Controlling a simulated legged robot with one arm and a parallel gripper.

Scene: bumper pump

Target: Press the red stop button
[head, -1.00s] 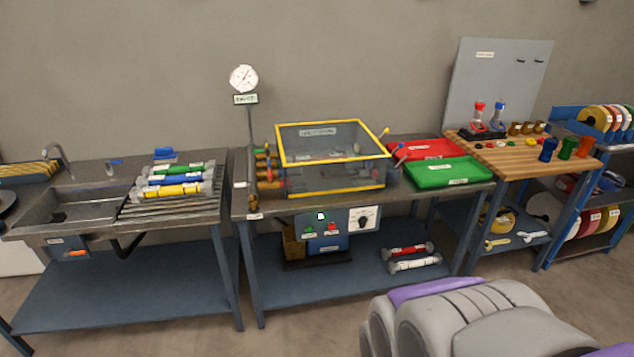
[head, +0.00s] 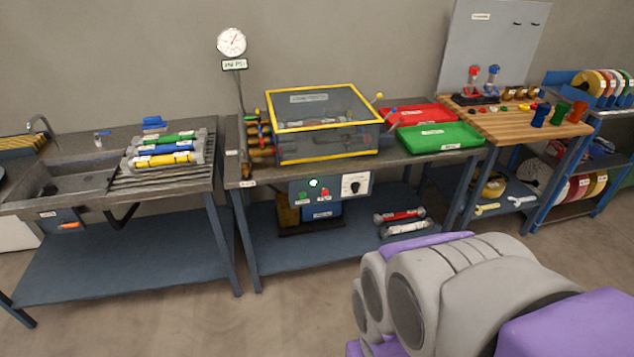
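The red stop button (head: 325,193) is a small red dot on the control panel (head: 301,190) under the front edge of the middle bench. A green button (head: 303,195) sits to its left, and a lit round lamp (head: 313,183) is above and between them. A black dial on a white plate (head: 355,184) is to the right. My gripper is not in view, so its distance from the button cannot be told.
A yellow-framed clear box (head: 322,125) stands on the bench beside a red tray (head: 416,114) and a green tray (head: 436,137). Red and white cylinders (head: 400,217) lie on the lower shelf. Open floor (head: 240,325) lies in front.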

